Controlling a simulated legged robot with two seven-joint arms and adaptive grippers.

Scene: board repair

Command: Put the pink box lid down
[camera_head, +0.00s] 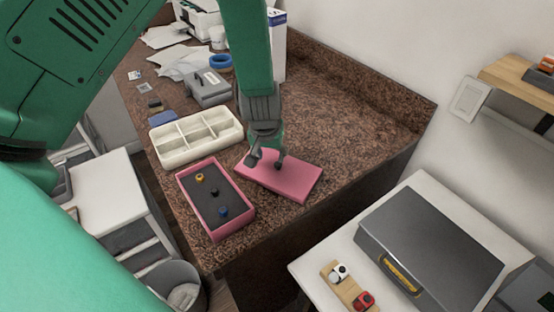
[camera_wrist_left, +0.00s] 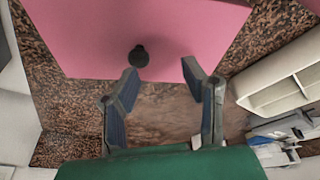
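The pink box lid (camera_head: 298,181) lies flat on the brown speckled counter, right of the open pink box (camera_head: 250,210). In the left wrist view the lid (camera_wrist_left: 90,35) shows its dark round knob (camera_wrist_left: 139,57). My left gripper (camera_head: 267,161) is over the lid's back left part. Its fingers (camera_wrist_left: 160,80) are spread apart in the left wrist view, with the knob just beyond the tips, closer to the left finger; nothing is held between them. The open box holds a yellow, a black and a blue small part. My right gripper is not in view.
A cream compartment tray (camera_head: 183,152) stands behind the pink box. A grey device (camera_head: 207,88), a blue tape roll (camera_head: 221,62) and papers lie farther back. A white table (camera_head: 312,262) with a dark case (camera_head: 430,245) is at front right. The counter right of the lid is clear.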

